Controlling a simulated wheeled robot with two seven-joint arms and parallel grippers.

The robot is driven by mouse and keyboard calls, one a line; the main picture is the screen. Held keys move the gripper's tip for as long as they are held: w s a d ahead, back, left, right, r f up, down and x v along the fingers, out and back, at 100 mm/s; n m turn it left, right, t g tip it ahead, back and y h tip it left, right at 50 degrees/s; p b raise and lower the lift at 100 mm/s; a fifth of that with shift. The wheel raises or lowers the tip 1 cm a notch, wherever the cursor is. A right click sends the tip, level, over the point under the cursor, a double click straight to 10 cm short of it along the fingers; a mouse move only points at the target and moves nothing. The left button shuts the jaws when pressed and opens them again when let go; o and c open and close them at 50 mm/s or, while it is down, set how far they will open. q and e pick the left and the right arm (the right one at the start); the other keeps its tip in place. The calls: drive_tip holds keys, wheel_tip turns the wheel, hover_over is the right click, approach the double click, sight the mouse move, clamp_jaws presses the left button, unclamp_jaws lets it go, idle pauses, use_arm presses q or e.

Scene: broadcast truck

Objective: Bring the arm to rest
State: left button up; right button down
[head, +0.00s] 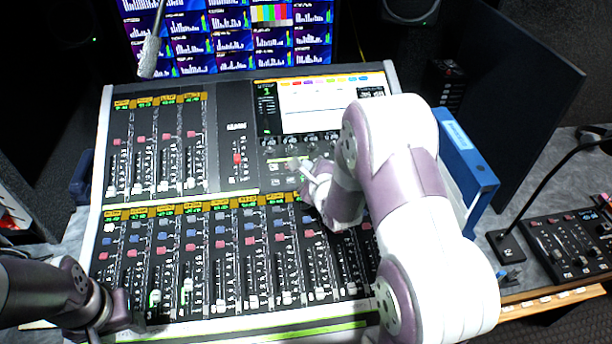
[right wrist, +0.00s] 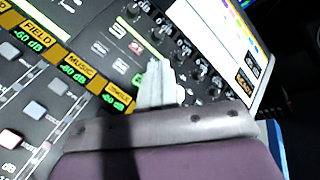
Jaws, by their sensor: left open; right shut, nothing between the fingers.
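My right arm reaches in from the lower right of the head view, over the mixing console (head: 234,125). Its gripper (head: 303,175) is shut and empty, with its fingertips at the button and knob area below the console's screen. In the right wrist view the closed fingers (right wrist: 160,82) point at the panel beside a row of knobs; I cannot tell whether they touch it. My left gripper (head: 98,333) is low at the left, by the console's front left corner. It is open, mostly cut off by the bottom edge, and I see nothing held.
The console's faders and knobs fill the middle. A microphone (head: 150,57) hangs at upper left before the monitor wall (head: 225,35). A blue binder (head: 467,165) stands right of the console, near a dark panel (head: 515,90). A small control panel (head: 572,245) lies at far right.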

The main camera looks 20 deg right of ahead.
idle(0.5)
